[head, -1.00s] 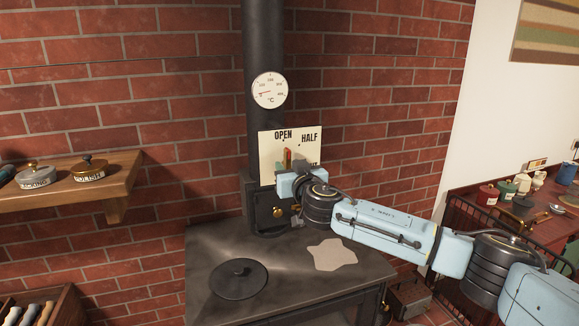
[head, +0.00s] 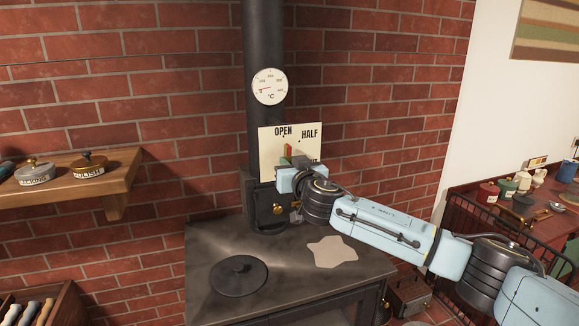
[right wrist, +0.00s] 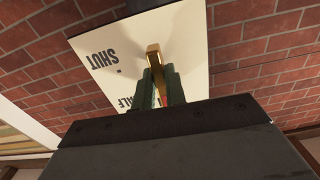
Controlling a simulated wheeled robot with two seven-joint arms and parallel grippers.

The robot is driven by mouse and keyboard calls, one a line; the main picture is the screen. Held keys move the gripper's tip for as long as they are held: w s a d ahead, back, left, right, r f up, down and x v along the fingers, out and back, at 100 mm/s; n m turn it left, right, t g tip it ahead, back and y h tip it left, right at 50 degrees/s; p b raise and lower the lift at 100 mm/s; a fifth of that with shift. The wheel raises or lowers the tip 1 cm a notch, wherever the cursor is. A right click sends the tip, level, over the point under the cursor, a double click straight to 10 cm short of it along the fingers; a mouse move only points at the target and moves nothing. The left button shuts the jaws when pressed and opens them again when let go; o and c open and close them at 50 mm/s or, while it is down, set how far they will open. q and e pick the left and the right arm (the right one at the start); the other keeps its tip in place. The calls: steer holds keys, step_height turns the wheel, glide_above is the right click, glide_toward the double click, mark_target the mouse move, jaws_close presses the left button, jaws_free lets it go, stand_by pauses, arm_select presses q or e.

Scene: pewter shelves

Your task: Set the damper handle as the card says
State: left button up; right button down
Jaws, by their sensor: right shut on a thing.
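A cream damper plate (head: 268,157) is fixed at the black stove pipe, with OPEN at its top and HALF to the right. SHUT shows on the same plate in the right wrist view (right wrist: 83,42). The brass damper handle (right wrist: 154,57) stands between the green fingers of my right gripper (right wrist: 160,76), which is shut on it. In the head view the right gripper (head: 291,160) is in front of the plate, below OPEN, and covers its lower part. The handle's exact pointing is partly hidden. My left gripper is not in view.
A black stove top (head: 205,245) lies below, with a round lid (head: 239,277) and a pale patch (head: 333,251). A thermometer (head: 269,87) is on the pipe. A wooden shelf (head: 120,180) with tins is left. A small unreadable card (head: 537,162) stands by jars at right.

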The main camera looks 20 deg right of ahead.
steer(key=shift+d+f+m+p, duration=0.1)
steer(key=shift+m+p, duration=0.05)
steer(key=shift+m, duration=2.75)
steer(key=shift+d+f+m+p, duration=0.1)
steer(key=shift+m, duration=2.8)
steer(key=shift+d+f+m+p, duration=0.1)
steer(key=shift+m+p, duration=0.05)
steer(key=shift+m, duration=2.75)
steer(key=c, duration=1.4)
jaws_free()
steer(key=shift+c, duration=0.2)
